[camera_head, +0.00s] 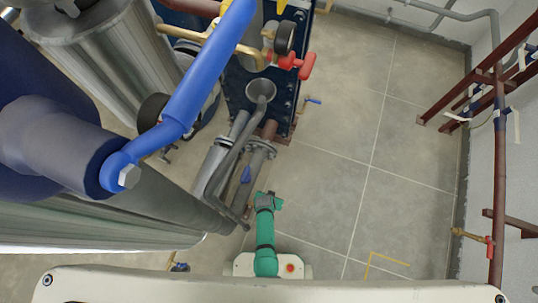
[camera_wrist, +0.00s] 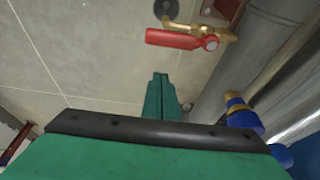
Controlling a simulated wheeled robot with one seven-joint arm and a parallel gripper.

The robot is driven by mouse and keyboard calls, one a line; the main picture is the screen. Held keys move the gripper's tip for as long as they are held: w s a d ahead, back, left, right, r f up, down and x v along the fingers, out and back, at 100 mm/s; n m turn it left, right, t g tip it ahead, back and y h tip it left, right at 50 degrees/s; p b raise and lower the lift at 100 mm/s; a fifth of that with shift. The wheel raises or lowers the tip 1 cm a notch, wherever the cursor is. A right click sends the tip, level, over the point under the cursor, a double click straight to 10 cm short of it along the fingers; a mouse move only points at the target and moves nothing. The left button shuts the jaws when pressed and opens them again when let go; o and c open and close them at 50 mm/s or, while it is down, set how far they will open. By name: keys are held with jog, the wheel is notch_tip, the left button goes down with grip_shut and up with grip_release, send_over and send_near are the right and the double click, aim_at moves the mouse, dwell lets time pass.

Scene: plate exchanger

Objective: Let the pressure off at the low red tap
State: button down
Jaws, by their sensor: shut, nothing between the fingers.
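In the wrist view, a red lever handle (camera_wrist: 185,39) sits on a brass tap (camera_wrist: 224,34) above the floor, at the top right of centre. My green gripper (camera_wrist: 161,90) points up the picture toward it; its fingers are together and empty. In the picture, a gap lies between the fingertips and the red handle. In the head view, my green gripper (camera_head: 268,200) is low beside the grey pipes. Red handles show at the upper fitting (camera_head: 306,66) and on a brass tap at the right wall (camera_head: 490,246). I cannot tell which one the wrist view shows.
Grey flanged pipes (camera_head: 258,162) and a funnel (camera_head: 261,90) stand close by my gripper. A blue-handled valve (camera_head: 313,100) juts from the dark blue frame. Tiled floor (camera_head: 335,170) is clear in the middle.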

jog(key=shift+s+a, duration=0.2)
jog(key=shift+s, duration=0.45)
jog(key=shift+s+a, duration=0.25)
jog(key=shift+s, duration=0.35)
jog(key=shift+s+a, duration=0.2)
jog(key=shift+s, duration=0.45)
jog(key=shift+d, duration=0.1)
